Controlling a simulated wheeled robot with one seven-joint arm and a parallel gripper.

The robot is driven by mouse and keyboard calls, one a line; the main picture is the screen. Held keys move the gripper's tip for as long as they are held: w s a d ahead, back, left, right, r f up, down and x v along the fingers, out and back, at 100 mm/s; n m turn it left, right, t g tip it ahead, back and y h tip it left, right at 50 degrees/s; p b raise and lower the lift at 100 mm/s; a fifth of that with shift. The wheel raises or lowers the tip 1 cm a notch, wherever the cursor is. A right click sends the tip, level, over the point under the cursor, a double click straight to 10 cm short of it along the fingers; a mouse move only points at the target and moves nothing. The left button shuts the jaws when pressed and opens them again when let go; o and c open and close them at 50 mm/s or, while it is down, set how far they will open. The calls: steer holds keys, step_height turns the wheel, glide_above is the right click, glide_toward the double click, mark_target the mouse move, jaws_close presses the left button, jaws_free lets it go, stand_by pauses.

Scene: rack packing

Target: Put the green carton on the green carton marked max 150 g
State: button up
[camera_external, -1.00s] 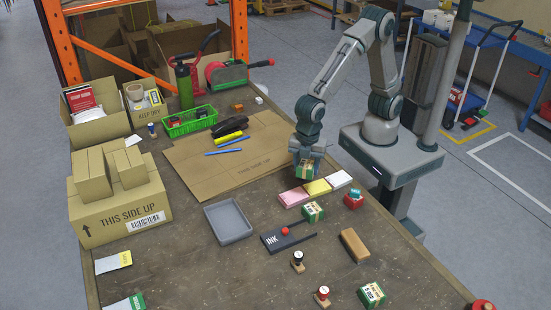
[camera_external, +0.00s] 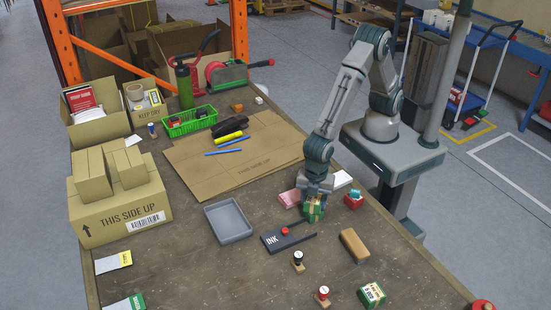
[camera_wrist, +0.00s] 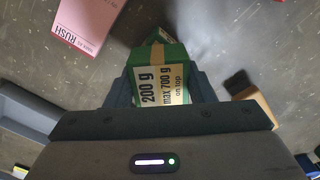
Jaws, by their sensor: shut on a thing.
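My gripper (camera_external: 316,190) is shut on a green carton (camera_wrist: 160,86) with a white label that reads 200 g and MAX 700 g in the wrist view. A second green carton (camera_wrist: 159,37) shows as a green corner just beyond it there, mostly hidden. In the external view the held carton and this second carton overlap beneath my gripper, so I cannot tell whether they touch. A third green carton (camera_external: 372,295) with a white label stands apart near the table's front right edge. I cannot read a max 150 g mark on either of these two.
Pink pad (camera_external: 289,198) and white pad (camera_external: 342,180) lie by my gripper. Stamps (camera_external: 298,261) stand in front. Bare table lies at the front middle.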

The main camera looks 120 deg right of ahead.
mark_target(314, 199)
steer(key=shift+f, duration=0.2)
steer(key=o, duration=1.1)
steer(key=shift+r, duration=0.2)
step_height(314, 199, up, 12)
steer(key=s+d+r+m+t, duration=0.1)
steer(key=s+d+r+m, duration=0.1)
steer(key=s+d+r, duration=0.3)
steer(key=s+d+r+m, duration=0.2)
steer(key=s+d, duration=0.1)
steer(key=d, duration=0.4)
steer(key=s+d+m+t, duration=0.2)
steer(key=s+d+m, duration=0.3)
steer(key=s, duration=0.9)
steer(key=d, duration=0.3)
steer(key=shift+s+d+f+b, duration=0.15)
steer(key=shift+d+b, duration=0.05)
steer(key=shift+b, duration=0.1)
